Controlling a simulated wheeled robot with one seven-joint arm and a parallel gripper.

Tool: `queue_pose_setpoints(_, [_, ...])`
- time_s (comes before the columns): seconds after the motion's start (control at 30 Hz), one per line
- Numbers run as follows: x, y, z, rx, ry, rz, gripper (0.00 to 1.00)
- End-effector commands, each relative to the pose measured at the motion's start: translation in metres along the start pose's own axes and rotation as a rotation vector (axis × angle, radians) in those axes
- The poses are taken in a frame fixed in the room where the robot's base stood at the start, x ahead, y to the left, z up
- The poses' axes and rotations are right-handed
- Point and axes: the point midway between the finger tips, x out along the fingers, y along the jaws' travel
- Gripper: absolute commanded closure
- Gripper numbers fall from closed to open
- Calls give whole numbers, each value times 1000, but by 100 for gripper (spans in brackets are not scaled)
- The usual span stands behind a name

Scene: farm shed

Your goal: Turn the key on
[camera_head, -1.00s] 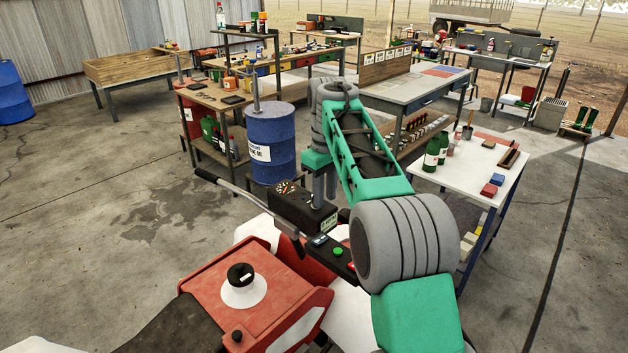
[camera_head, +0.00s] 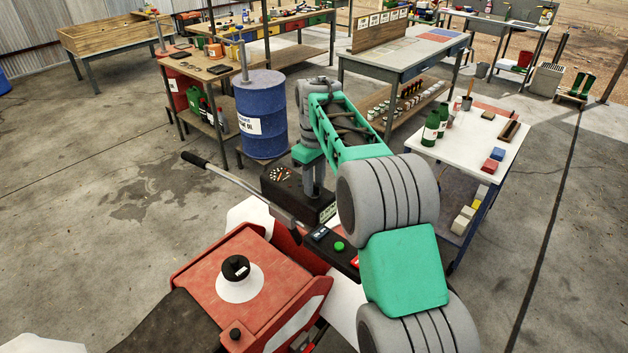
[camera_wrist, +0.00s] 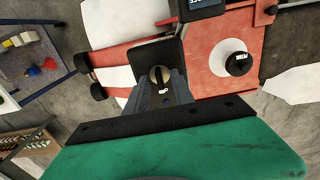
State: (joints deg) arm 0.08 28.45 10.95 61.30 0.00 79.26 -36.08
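The key (camera_wrist: 160,77), a small olive-gold head on a dark round switch, shows in the wrist view near an "ON" label. In the wrist view my gripper (camera_wrist: 163,88) has its two grey fingers apart, one on each side of the key's near side. Whether they touch it cannot be told. In the head view my gripper (camera_head: 311,192) points down onto the black dash box (camera_head: 275,190) of a red machine (camera_head: 200,270). The key is hidden there behind my gripper.
A gauge (camera_head: 281,174) sits beside my gripper on the dash. A green button (camera_head: 339,246) is on a panel just in front. A handlebar grip (camera_head: 195,159) reaches out to the left. A blue drum (camera_head: 262,110) and a white table (camera_head: 470,140) stand beyond.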

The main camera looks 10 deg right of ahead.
Motion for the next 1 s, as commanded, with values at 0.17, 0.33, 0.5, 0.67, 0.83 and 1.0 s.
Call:
queue_pose_setpoints(0.17, [1, 0, 0, 0, 0, 0, 71])
queue_pose_setpoints(0.33, [0, 0, 0, 0, 0, 0, 84])
queue_pose_setpoints(0.5, [0, 0, 0, 0, 0, 0, 98])
queue_pose_setpoints(0.67, [0, 0, 0, 0, 0, 0, 100])
queue_pose_setpoints(0.83, [0, 0, 0, 0, -1, 0, 100])
queue_pose_setpoints(1.0, [0, 0, 0, 0, -1, 0, 100])
